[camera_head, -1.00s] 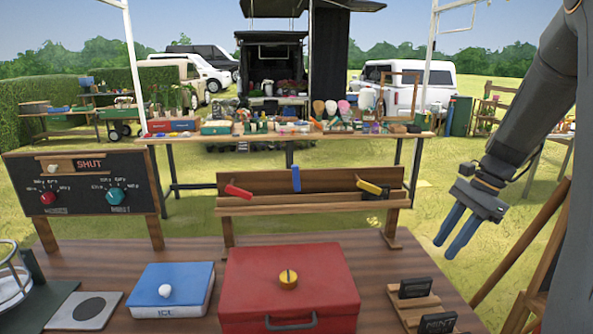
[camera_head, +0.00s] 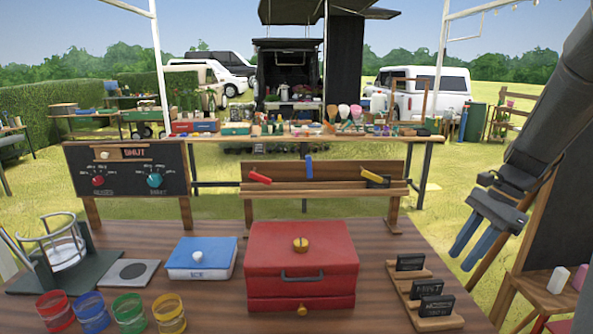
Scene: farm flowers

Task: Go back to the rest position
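My gripper (camera_head: 467,241) hangs at the right side of the view, over the grass and to the right of the table (camera_head: 225,308). Its two blue fingers point down and to the left, with a gap between them. Nothing shows between the fingers. It touches nothing that I can see. My dark arm comes down from the upper right corner.
On the table stand a red box (camera_head: 300,262), a blue and white box (camera_head: 202,259), several coloured glasses (camera_head: 92,312) and a rack of black blocks (camera_head: 433,322). Behind are a SHUT board (camera_head: 126,178) and a wooden rack (camera_head: 325,198). A dark easel (camera_head: 560,225) stands close right of my gripper.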

